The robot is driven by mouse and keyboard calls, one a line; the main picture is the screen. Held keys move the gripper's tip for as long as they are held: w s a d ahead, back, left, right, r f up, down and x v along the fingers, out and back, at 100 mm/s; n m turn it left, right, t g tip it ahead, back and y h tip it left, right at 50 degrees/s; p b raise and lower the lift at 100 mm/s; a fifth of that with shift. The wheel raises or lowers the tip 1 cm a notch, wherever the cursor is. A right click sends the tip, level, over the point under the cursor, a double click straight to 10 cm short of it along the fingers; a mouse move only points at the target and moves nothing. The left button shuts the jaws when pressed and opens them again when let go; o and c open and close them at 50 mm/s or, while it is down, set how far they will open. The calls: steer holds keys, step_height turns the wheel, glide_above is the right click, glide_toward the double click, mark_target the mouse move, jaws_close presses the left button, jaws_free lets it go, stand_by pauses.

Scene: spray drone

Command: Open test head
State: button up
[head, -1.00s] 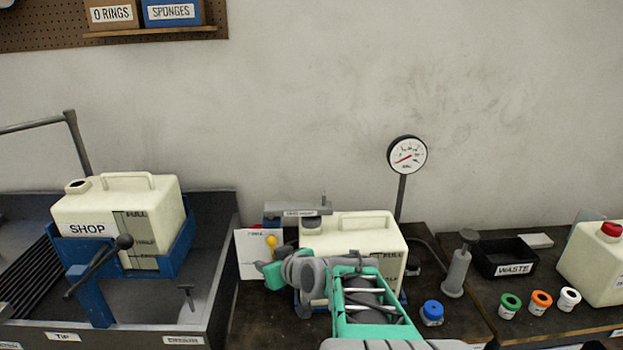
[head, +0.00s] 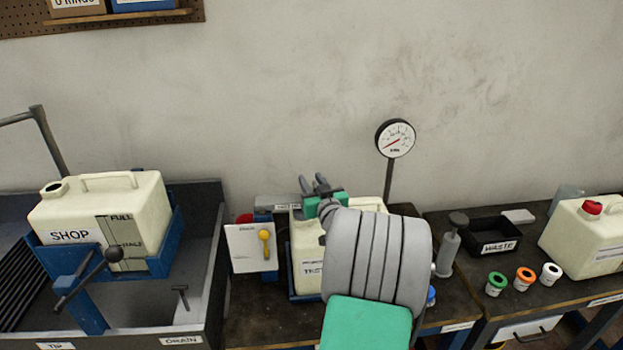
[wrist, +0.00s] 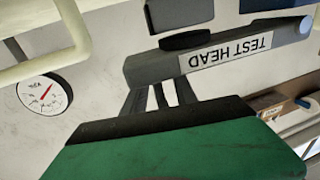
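The test head (head: 272,203) is a grey labelled bar across the top of a cream tank (head: 305,250), and my arm covers much of both. In the wrist view the test head (wrist: 215,55) spans the upper middle, its label upside down, with a dark block above it. My gripper (head: 313,183) is at the bar's right end in the head view, its two grey fingers apart with a gap between them. In the wrist view the bar hides the tips of my gripper's fingers (wrist: 160,95), so I cannot tell whether they touch it. Nothing shows held.
A white card with a yellow lever (head: 264,242) stands left of the tank. A pressure gauge (head: 395,138) rises behind it. The SHOP tank (head: 140,205) sits in a sink at left. A waste bin (head: 492,238) and small coloured caps are at right.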

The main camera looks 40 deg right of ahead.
steer(key=shift+c, duration=0.4)
jaws_close()
stand_by(1.0)
